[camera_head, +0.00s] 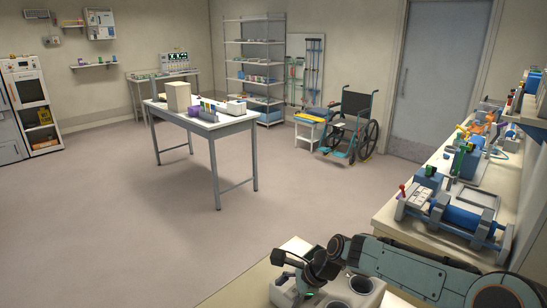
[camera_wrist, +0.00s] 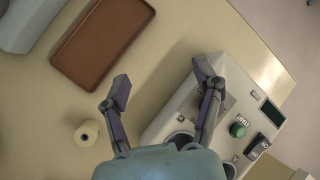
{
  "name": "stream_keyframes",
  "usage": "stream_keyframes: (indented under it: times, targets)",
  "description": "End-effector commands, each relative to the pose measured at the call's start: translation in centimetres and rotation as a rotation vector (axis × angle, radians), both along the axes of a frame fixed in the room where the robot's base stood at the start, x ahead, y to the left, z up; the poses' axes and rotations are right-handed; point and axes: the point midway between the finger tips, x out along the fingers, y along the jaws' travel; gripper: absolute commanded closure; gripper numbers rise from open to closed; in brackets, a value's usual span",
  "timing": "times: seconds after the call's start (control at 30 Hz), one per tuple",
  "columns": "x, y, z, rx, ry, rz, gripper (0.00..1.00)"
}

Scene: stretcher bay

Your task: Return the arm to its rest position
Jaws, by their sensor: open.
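My gripper (camera_wrist: 162,82) is open and empty in the wrist view, its two dark fingers spread apart over a pale bench top (camera_wrist: 180,40). The right finger overlaps a light grey device (camera_wrist: 258,150) with a green button and a small dark screen. In the head view, my arm reaches in from the lower right and my gripper (camera_head: 299,268) is low over the bench corner. My arm hides part of the bench there.
A brown tray (camera_wrist: 103,40) and a pale round piece (camera_wrist: 87,133) lie left of the fingers. A cluttered side bench (camera_head: 410,225) runs along the right wall. A table (camera_head: 225,125), a wheelchair (camera_head: 355,125) and shelving (camera_head: 255,60) stand farther back. The middle floor is clear.

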Motion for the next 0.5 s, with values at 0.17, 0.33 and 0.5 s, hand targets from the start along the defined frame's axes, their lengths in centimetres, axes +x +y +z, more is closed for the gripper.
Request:
stream_keyframes:
  times: [0.17,0.33,0.5]
  targets:
    - [-5.8,1.1,4.4,-0.337,-0.111,0.259,0.35]
    - [-12.4,-0.3,8.7,-0.557,-0.215,0.477,0.35]
    - [-18.9,-2.6,10.8,-0.647,-0.285,0.676,0.35]
